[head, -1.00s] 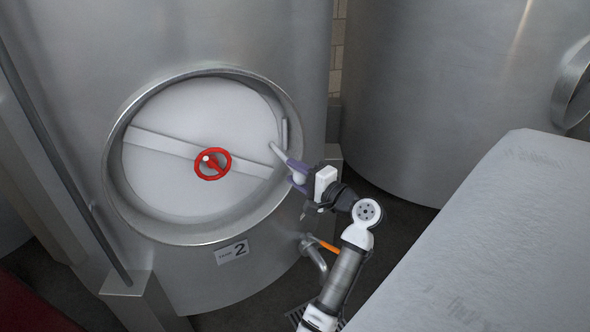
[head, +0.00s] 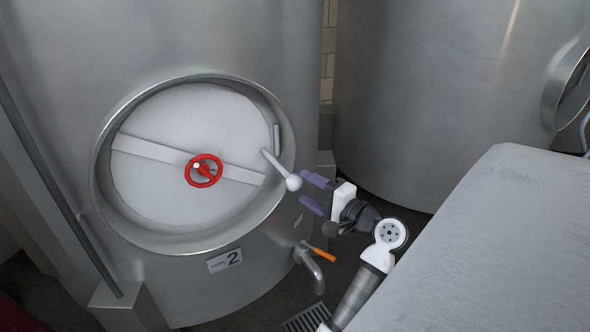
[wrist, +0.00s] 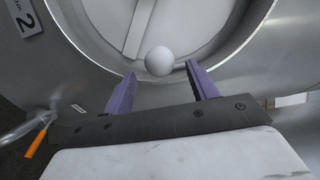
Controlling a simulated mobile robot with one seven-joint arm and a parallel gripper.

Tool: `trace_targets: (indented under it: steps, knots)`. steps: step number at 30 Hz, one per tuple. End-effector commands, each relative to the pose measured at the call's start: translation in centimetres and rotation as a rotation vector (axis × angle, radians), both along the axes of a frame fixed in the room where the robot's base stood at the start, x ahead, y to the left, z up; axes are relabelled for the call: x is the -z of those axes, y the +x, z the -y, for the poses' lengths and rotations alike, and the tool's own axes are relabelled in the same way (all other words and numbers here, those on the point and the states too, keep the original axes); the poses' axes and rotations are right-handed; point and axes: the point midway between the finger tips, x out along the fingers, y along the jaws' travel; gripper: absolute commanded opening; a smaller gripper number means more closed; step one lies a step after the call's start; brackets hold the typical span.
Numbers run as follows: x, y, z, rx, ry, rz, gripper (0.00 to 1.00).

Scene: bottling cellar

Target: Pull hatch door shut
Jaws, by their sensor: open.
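The round pale hatch door (head: 180,115) sits inside the steel rim of the tank marked 2, with a red handwheel (head: 204,171) on its crossbar. It looks shut or nearly shut; I cannot tell whether it is fully seated. A lever with a white ball knob (head: 293,182) sticks out at the door's right side. My gripper (head: 309,191) is open just right of the knob, apart from it. In the wrist view the knob (wrist: 159,61) lies ahead of and between the two purple fingers, beyond their tips.
A tap with an orange handle (head: 322,255) juts from the tank below my gripper. A second steel tank (head: 420,90) stands behind on the right. A large pale grey surface (head: 490,250) fills the lower right.

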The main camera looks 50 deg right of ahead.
Motion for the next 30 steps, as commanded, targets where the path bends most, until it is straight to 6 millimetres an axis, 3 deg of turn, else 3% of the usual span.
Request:
trace_targets:
  steps: [6,12,30]
  knots:
    - [0.1,-4.8,0.1,0.004,-0.002,0.001,0.58]
    - [0.0,-7.0,0.1,0.002,-0.001,0.001,0.58]
    - [0.0,-7.4,0.1,0.0,-0.001,0.0,0.58]
